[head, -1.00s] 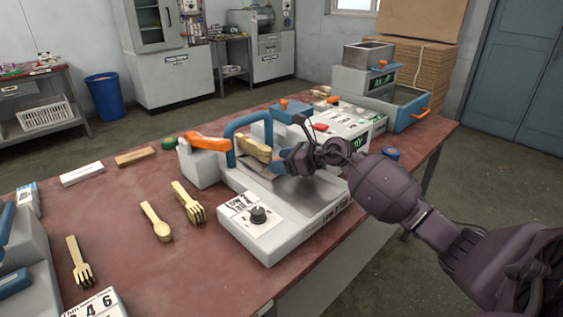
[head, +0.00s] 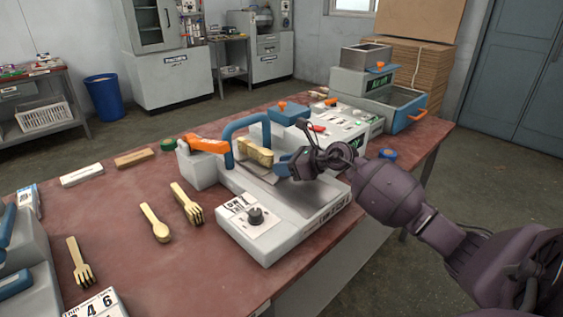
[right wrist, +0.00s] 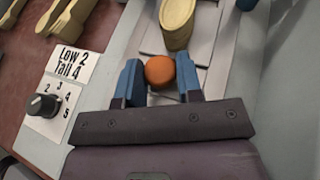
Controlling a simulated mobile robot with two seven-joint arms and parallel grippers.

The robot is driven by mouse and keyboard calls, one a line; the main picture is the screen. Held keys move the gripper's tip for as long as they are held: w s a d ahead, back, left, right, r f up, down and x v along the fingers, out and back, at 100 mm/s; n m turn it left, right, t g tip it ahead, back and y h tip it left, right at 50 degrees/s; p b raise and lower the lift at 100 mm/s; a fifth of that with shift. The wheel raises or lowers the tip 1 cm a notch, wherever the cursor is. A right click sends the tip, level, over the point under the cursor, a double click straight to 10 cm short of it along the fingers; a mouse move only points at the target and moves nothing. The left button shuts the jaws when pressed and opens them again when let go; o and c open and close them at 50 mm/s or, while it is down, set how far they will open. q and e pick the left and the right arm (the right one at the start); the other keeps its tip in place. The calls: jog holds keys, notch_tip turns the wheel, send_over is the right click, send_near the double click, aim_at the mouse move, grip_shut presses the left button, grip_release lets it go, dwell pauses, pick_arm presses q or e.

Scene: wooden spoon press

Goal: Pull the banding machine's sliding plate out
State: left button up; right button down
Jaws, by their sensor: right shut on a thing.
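The banding machine (head: 290,228) is a pale grey box with a dial, an orange lever and a blue arched handle. Its light sliding plate (head: 253,168) carries a bundle of wooden pieces (head: 257,151) beneath the blue arch. In the right wrist view, the bundle (right wrist: 177,20) lies just beyond an orange round knob (right wrist: 160,71) at the plate's near end. My right gripper (right wrist: 160,83) has its blue fingers on either side of this knob and is shut on it. In the head view, the right gripper (head: 288,165) is low over the machine's top. My left gripper is not in view.
Wooden spoons (head: 155,223) and forks (head: 187,203) lie left of the machine. A second grey machine (head: 348,128) stands close behind. A grey unit with a blue tray (head: 405,112) is at the table's far end. The space right of the table is clear.

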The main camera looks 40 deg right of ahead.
jog(key=s+p, duration=0.1)
jog(key=s, duration=0.3)
jog(key=s+p, duration=0.2)
jog(key=s, duration=0.3)
jog(key=s+d+p, duration=0.1)
jog(key=s+p, duration=0.1)
jog(key=s, duration=0.2)
jog(key=shift+s+r, duration=0.1)
jog(key=shift+s, duration=0.6)
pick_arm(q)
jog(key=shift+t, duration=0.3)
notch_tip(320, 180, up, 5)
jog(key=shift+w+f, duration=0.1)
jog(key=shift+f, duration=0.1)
pick_arm(e)
jog(key=shift+f, duration=0.3)
jog(key=c, duration=1.1)
grip_release()
jog(key=shift+s, duration=0.15)
jog(key=o, duration=0.3)
jog(key=shift+s+d, duration=0.1)
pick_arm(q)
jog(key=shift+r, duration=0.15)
pick_arm(e)
jog(key=shift+r, duration=0.2)
